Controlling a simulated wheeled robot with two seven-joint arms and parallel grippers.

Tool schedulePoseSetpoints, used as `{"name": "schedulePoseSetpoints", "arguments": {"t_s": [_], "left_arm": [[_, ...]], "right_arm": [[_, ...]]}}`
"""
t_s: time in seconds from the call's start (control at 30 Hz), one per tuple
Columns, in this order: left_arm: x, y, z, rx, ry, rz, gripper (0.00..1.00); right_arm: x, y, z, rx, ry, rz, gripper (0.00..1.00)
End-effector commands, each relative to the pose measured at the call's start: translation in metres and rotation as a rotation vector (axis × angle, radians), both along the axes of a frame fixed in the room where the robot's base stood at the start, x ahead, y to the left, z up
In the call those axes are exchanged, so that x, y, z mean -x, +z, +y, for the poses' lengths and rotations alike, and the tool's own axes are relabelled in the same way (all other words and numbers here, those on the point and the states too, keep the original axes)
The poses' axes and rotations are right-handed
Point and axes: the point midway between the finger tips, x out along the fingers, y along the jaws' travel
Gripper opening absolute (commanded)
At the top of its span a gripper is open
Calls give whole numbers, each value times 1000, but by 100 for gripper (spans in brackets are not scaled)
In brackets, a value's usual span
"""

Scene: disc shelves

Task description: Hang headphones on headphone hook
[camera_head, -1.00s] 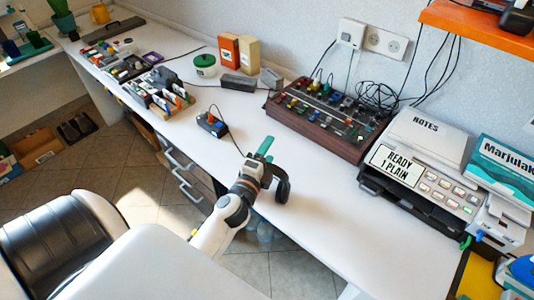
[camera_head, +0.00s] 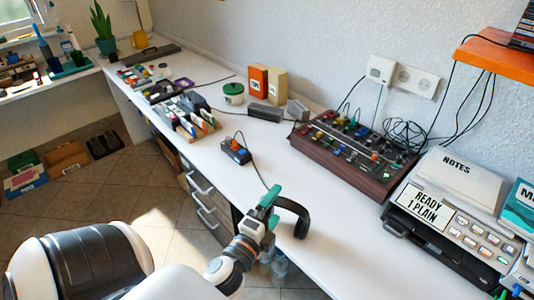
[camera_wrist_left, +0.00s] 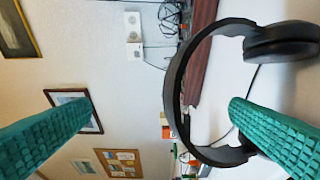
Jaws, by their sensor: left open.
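The black headphones (camera_head: 296,215) are at the front edge of the white desk, just right of my left gripper (camera_head: 269,204). That gripper has green fingers and is open. In the left wrist view the fingers (camera_wrist_left: 141,100) are wide apart. The headphones' curved band (camera_wrist_left: 178,82) shows between and beyond them, toward the right finger. One ear cup (camera_wrist_left: 284,42) is clear at the upper right; the other is partly hidden behind the right finger. I see no grip on the headphones. No headphone hook is recognisable in these views. My right gripper is not in view.
A small box with an orange plug (camera_head: 235,152) and its cable lie close to the gripper. An orange shelf (camera_head: 500,55) is on the wall above. The desk front right of the headphones is clear.

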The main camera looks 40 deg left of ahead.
Motion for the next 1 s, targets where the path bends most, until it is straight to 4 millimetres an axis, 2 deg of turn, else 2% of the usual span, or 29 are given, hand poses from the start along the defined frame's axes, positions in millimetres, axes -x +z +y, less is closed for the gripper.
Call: {"name": "schedulePoseSetpoints", "arguments": {"t_s": [0.1,0.3,0.87,1.0], "left_arm": [[17,-3,-3,1,1,2,100],[28,0,-5,0,0,0,100],[28,0,-5,3,1,-1,100],[27,0,1,96,51,11,100]], "right_arm": [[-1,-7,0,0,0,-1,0],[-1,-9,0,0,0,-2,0],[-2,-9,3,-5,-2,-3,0],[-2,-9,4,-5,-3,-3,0]]}}
